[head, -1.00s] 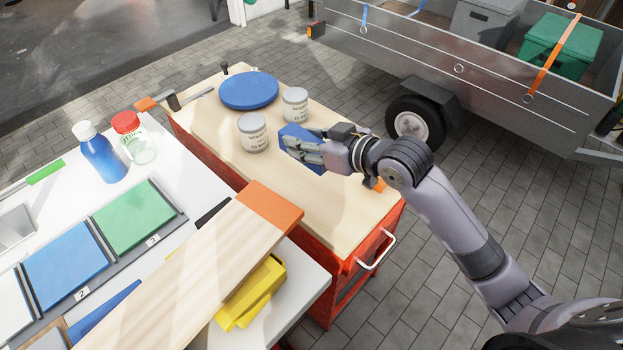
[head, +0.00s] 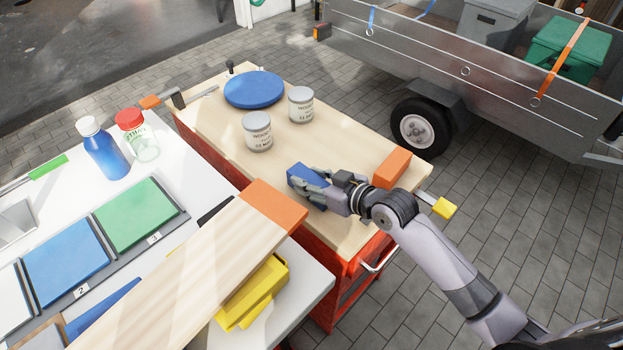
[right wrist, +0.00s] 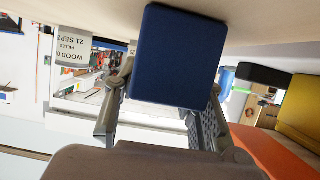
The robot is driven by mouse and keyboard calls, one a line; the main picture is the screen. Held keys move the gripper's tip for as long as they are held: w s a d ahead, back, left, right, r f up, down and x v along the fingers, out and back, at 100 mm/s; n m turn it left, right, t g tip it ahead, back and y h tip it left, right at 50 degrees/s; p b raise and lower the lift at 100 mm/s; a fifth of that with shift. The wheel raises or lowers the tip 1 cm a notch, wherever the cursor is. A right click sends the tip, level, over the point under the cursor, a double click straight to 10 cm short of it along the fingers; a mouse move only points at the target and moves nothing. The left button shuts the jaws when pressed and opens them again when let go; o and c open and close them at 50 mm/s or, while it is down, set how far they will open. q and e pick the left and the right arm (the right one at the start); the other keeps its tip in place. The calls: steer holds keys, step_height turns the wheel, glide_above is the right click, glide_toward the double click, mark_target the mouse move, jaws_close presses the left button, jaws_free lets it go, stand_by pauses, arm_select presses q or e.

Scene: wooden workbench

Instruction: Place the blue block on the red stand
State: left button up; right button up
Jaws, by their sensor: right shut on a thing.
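The blue block (head: 300,173) is gripped by my right gripper (head: 312,183) over the near right part of the wooden bench top. In the right wrist view the blue block (right wrist: 178,57) sits between the two fingers (right wrist: 163,112), one on each side. I cannot tell whether the block touches the bench top. An orange-red block (head: 392,168) lies at the bench's right edge, behind my wrist; I see no other thing that could be the red stand, apart from the bench's red frame (head: 340,290). My left gripper is not in view.
Two grey cans (head: 257,132) and a blue disc (head: 254,90) stand farther back on the bench. Clamps are at its far left and right, the right one with a yellow handle (head: 445,208). An orange-ended plank (head: 200,265) lies in front. The bench middle is clear.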

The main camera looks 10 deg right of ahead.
steer(key=o, duration=1.3)
steer(key=shift+f, duration=0.1)
steer(key=shift+c, duration=0.2)
steer(key=v, duration=1.2)
steer(key=shift+d, duration=0.1)
